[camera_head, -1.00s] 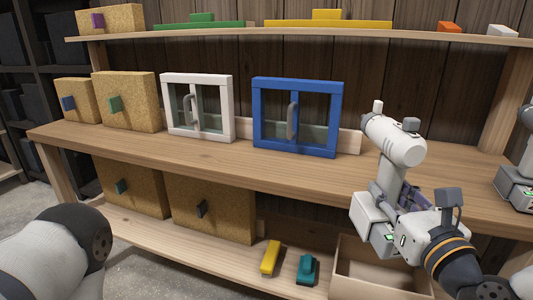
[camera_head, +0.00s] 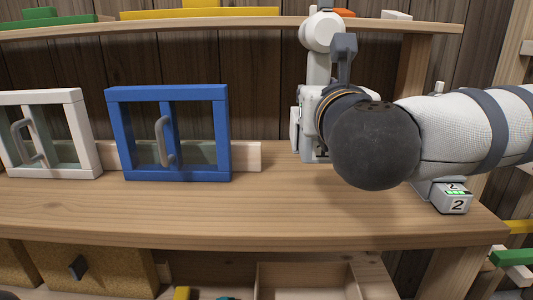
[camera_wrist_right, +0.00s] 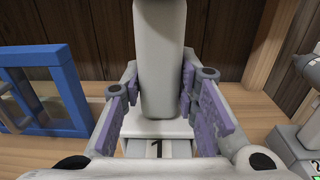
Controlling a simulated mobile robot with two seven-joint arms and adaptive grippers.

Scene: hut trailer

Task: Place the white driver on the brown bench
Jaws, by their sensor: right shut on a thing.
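The white driver (camera_head: 320,33) is upright in the head view, at the right part of the brown bench (camera_head: 260,215). My right gripper (camera_wrist_right: 160,88) is shut on its grey-white handle (camera_wrist_right: 160,45), with a purple pad on each side. The driver's base, marked 1 (camera_wrist_right: 158,148), is below the fingers in the right wrist view. In the head view my right forearm and wrist hide much of the gripper and part of the driver. I cannot tell whether the base touches the bench top. My left gripper is not in view.
A second driver, with base marked 2 (camera_head: 452,196), stands at the bench's right end, partly behind my right arm. A blue framed door piece (camera_head: 215,140) and a white one (camera_head: 85,135) stand to the left. The bench front is clear. An upper shelf (camera_head: 240,22) runs above.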

